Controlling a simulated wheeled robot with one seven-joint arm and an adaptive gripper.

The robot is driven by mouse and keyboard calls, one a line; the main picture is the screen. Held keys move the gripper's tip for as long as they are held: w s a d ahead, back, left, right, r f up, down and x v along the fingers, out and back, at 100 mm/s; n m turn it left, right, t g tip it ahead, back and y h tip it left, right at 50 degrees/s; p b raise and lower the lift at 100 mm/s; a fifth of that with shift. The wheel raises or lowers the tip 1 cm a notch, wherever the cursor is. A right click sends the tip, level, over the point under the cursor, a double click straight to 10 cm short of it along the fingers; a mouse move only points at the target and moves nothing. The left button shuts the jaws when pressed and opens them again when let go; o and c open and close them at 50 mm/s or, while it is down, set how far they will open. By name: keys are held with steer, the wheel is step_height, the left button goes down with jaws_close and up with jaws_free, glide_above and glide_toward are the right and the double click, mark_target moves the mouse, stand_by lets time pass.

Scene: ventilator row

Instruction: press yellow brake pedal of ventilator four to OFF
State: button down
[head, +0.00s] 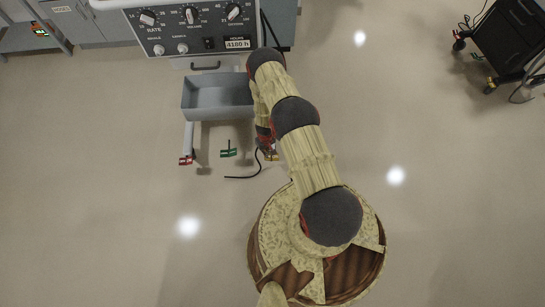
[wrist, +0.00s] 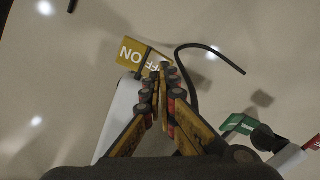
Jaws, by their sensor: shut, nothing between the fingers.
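The yellow brake pedal (wrist: 132,54) shows in the wrist view at the end of a white leg (wrist: 122,112), with "ON" on its left half and "OFF" on its right half. My gripper (wrist: 162,72) is shut and empty. Its fingertips are over the OFF half and partly cover the letters; I cannot tell whether they touch it. In the head view my arm hides most of this pedal. The ventilator's front panel (head: 196,28) has several knobs and a counter reading 4180 h; no unit number shows.
A green pedal (head: 228,153) and a red pedal (head: 186,160) sit at other legs to the left. A grey open tray (head: 215,112) juts out above them. A black cable (wrist: 207,47) curls by the yellow pedal. A black cart (head: 508,38) stands far right; floor between is clear.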

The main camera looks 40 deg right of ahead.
steer(key=shift+f, duration=0.2)
stand_by(0.6)
steer(key=shift+f, duration=0.35)
steer(key=shift+f, duration=0.55)
steer(key=shift+s+f, duration=0.1)
steer(key=shift+f, duration=0.55)
steer(key=shift+r+p, duration=2.3)
steer(key=shift+r, duration=1.3)
